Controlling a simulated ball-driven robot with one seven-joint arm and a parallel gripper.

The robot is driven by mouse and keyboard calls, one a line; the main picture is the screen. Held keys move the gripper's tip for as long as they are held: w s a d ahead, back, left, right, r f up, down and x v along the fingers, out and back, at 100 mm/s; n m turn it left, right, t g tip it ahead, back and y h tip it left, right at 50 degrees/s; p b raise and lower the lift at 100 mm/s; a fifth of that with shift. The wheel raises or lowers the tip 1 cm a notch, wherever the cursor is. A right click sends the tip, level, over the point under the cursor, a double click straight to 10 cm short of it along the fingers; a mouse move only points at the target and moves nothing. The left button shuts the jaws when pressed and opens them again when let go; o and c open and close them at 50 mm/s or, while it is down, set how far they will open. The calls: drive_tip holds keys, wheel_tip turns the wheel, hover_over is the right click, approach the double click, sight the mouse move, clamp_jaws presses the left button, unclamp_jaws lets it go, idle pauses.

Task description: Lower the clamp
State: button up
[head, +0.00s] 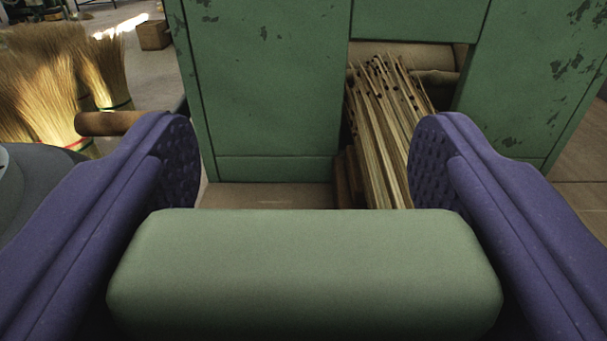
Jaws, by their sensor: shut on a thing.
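A pale green bar (305,270) with rounded edges, which looks to be the clamp, lies crosswise and level, low in the head view. My gripper (310,160) has two purple fingers with round, dimpled pads, one at each end of the bar. The fingers are wide apart, shut on the bar across its length. The pads reach beyond the bar towards the green cabinet-like machine (265,85). The bar's underside and what lies directly below it are hidden.
A bundle of thin wooden sticks (385,130) leans in the machine's opening, behind the right finger. A wooden handle (108,123) is close to the left finger. Straw broom heads (50,85) stand at left; a small brown box (154,35) is on the floor behind.

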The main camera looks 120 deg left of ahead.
drive_tip(key=shift+f, duration=0.25)
drive_tip(key=o, duration=1.4)
drive_tip(key=shift+d+r, duration=0.1)
drive_tip(key=p+v, duration=0.2)
drive_tip(key=v, duration=0.5)
drive_tip(key=shift+w+d+p, duration=0.2)
drive_tip(key=shift+d+p, duration=0.15)
